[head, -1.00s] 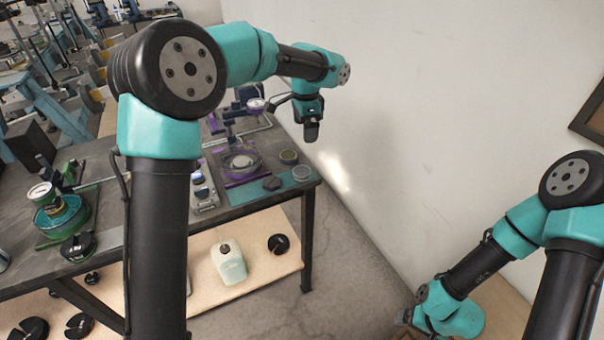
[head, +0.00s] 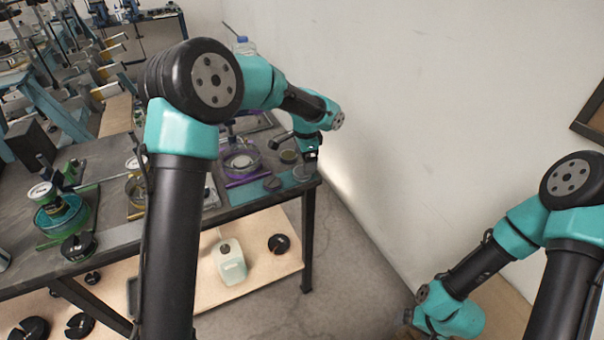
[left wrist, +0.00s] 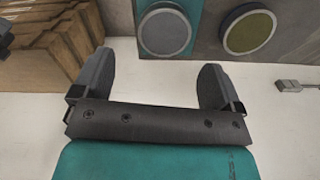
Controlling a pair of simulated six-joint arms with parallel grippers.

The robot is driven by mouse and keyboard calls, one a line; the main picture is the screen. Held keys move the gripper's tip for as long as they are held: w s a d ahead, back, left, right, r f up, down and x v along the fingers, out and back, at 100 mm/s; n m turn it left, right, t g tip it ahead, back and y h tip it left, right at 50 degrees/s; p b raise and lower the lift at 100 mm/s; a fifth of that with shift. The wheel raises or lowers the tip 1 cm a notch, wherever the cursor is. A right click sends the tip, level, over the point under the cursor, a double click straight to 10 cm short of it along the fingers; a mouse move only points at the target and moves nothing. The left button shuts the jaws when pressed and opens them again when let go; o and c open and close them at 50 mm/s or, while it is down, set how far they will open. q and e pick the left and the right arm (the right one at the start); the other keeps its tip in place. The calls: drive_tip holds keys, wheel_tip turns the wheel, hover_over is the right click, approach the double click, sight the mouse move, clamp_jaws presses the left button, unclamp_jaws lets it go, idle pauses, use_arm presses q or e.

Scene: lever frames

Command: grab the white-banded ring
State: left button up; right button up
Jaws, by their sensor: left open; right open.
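My left gripper (left wrist: 156,70) is open and empty in the left wrist view, its two dark fingers spread apart. Ahead of it, a round grey disc with a pale rim (left wrist: 165,33) lies on a teal patch. An olive disc with a light rim (left wrist: 248,33) lies to its right. I cannot tell whether either is the white-banded ring. My right gripper (head: 407,317) is at the bottom, small and partly hidden.
A green-based jar (head: 60,215) stands farther left. A pale bottle (head: 230,262) stands on the lower shelf. A white wall (head: 430,90) bounds the right.

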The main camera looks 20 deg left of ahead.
sight(302, 173)
use_arm(q)
drive_tip(key=shift+a+f, duration=0.15)
drive_tip(key=shift+f, duration=1.15)
drive_tip(key=shift+a+f, duration=0.1)
drive_tip(key=shift+f, duration=1.2)
drive_tip(key=c, duration=1.1)
